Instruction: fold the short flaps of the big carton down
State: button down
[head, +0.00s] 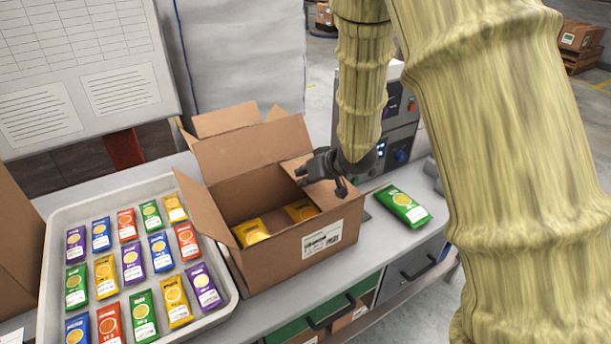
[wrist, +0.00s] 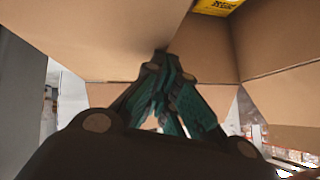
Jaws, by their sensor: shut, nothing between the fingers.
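The big carton (head: 279,266) stands open on the bench, with a white label on its front wall. Yellow packets (head: 251,232) lie inside; one also shows at the top of the wrist view (wrist: 216,5). Its left short flap (head: 202,207) stands up, tilted outward. A long flap (head: 250,146) stands up at the back. The right short flap (head: 327,194) lies under my gripper (head: 320,181), partly hidden by it. In the wrist view my gripper (wrist: 164,72) is shut and empty, its tips close against brown cardboard. Whether they touch it is unclear.
A grey tray (head: 226,290) of coloured packets is at the left. A green packet (head: 404,206) lies right of the carton, near a grey machine (head: 402,125). More raised cardboard (head: 225,119) shows behind the carton. A brown box edge (head: 17,240) is at far left.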

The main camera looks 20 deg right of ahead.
jog(key=shift+d, duration=0.1)
jog(key=shift+w+d+p, duration=0.15)
jog(key=shift+d+p, duration=0.45)
jog(key=shift+d, duration=0.1)
notch_tip(320, 180, up, 4)
jog(key=p, duration=0.4)
jog(key=shift+r+p, duration=0.25)
jog(key=shift+p, duration=0.15)
jog(key=shift+b, duration=0.45)
jog(key=a+b+v, duration=0.1)
jog(key=b+v, duration=0.1)
jog(key=v, duration=0.7)
jog(key=shift+s+a+r, duration=0.2)
jog(key=shift+s+r, duration=0.05)
jog(key=shift+s, duration=0.25)
